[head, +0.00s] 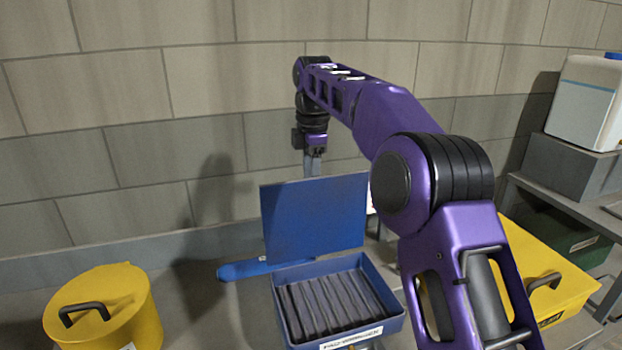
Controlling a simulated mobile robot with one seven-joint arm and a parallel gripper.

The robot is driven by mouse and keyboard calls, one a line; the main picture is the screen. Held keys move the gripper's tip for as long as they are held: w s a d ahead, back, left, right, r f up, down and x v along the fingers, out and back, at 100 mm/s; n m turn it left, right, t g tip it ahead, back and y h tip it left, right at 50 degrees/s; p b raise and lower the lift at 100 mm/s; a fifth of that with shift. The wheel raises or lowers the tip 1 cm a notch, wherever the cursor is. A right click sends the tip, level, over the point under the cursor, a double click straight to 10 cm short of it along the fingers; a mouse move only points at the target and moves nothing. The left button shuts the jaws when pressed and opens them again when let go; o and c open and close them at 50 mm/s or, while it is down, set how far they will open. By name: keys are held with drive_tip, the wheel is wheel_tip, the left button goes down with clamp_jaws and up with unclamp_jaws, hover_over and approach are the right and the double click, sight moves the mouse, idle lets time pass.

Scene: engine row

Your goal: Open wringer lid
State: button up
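The blue wringer (390,318) is a box with dark ribs inside and a white label on its front. Its blue lid (315,218) stands raised, roughly upright along the back edge, and the inside of the box shows. My gripper (313,172) points down above and behind the lid's top edge. Its fingertips are partly hidden by the lid, so I cannot tell whether they touch it or whether they are open or shut.
A yellow round bin (102,305) with a black handle stands at the left. A yellow box (553,285) with a handle is at the right, partly behind my arm. A white canister (582,105) sits on a grey block at the far right. A tiled wall closes the back.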

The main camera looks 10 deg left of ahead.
wheel_tip(320, 180, up, 7)
drive_tip(key=shift+s+d+f, duration=0.1)
drive_tip(key=shift+s+f, duration=0.05)
drive_tip(key=shift+f, duration=0.05)
drive_tip(key=shift+s+d+r, duration=0.1)
drive_tip(key=shift+s+r, duration=0.05)
drive_tip(key=shift+r, duration=0.3)
idle(0.5)
